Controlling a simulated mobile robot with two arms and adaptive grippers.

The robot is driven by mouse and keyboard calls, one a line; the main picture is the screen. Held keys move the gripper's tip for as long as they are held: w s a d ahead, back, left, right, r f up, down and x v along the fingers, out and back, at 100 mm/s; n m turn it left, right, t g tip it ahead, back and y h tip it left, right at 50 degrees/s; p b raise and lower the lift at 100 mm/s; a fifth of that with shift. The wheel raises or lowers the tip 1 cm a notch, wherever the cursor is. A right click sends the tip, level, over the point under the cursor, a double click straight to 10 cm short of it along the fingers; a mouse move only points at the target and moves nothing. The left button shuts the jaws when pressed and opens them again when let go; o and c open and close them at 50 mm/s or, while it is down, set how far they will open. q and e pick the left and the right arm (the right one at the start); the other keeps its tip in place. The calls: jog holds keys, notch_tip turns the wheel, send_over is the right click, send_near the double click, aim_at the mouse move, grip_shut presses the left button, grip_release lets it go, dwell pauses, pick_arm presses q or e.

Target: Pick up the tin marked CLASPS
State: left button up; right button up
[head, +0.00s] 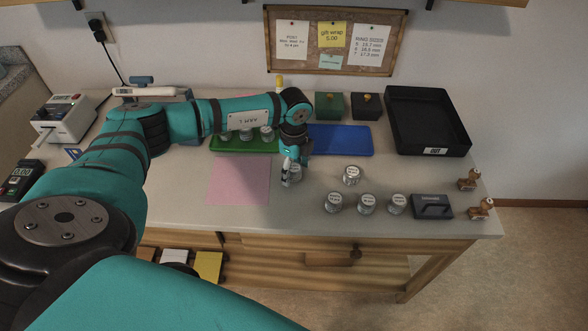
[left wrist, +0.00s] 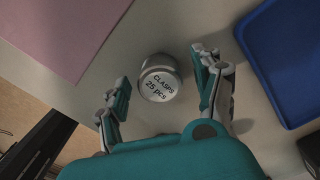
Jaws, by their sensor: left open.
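The tin marked CLASPS (left wrist: 160,80) stands on the table, its label reading "CLASPS 25 pcs" in the left wrist view. In the head view the tin (head: 294,174) is partly hidden by my left gripper (head: 290,172). My left gripper, seen also in the left wrist view (left wrist: 162,90), is open, with one finger on either side of the tin. My right gripper is not in view.
A pink mat (head: 238,180) lies left of the tin. A green tray (head: 246,146) with several tins and a blue tray (head: 341,140) lie behind. Several similar tins (head: 366,204) stand to the right, beside a dark grey block (head: 432,207). A black tray (head: 425,110) stands at the back right.

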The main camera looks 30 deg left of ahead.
pick_arm(q)
jog(key=shift+f, duration=0.3)
jog(key=c, duration=1.3)
jog(key=shift+o, duration=0.2)
jog(key=shift+r, duration=0.2)
